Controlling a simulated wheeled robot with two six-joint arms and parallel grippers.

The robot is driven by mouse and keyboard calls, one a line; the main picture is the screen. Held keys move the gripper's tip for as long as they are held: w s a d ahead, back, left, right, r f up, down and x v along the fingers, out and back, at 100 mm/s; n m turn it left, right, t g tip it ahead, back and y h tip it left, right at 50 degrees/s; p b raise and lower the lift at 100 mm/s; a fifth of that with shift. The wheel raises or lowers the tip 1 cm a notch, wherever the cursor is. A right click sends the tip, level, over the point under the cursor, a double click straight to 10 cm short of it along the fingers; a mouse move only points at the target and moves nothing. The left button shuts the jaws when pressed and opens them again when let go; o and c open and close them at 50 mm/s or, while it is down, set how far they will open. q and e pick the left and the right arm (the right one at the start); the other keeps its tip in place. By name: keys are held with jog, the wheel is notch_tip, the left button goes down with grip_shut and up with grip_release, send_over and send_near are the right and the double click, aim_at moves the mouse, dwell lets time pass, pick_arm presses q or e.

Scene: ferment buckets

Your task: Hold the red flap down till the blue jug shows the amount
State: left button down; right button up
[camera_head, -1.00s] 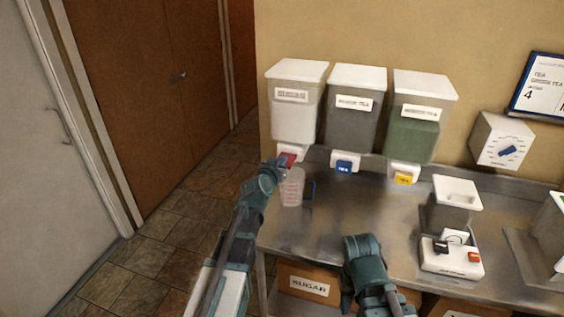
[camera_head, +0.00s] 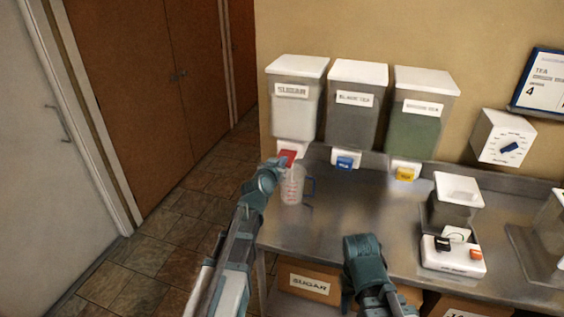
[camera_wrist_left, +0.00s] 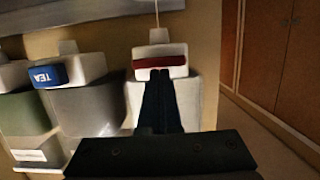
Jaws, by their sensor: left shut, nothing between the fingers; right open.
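A thin pale line runs from the spout there, like a falling stream. The clear jug with red marks and a blue handle (camera_head: 291,190) stands upright on the counter below the spout. Its fill level is too small to read. My right gripper (camera_head: 361,247) is open, over the counter's front.
Two more bins with a blue flap (camera_head: 345,162) and a yellow flap (camera_head: 404,174) stand to the right. A white scale-like device (camera_head: 453,257) and a wall dial (camera_head: 503,138) are further right. The steel counter (camera_head: 320,230) is clear in front of the jug.

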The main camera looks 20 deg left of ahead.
pick_arm(q)
notch_tip(320, 180, down, 4)
jog(key=b, duration=0.3)
jog(key=shift+s+d+r, duration=0.1)
jog(key=shift+r, duration=0.15)
pick_arm(e)
notch_tip(320, 180, down, 4)
jog(key=shift+s+r, duration=0.15)
jog(key=shift+r, duration=0.05)
dwell(0.8)
dwell(3.6)
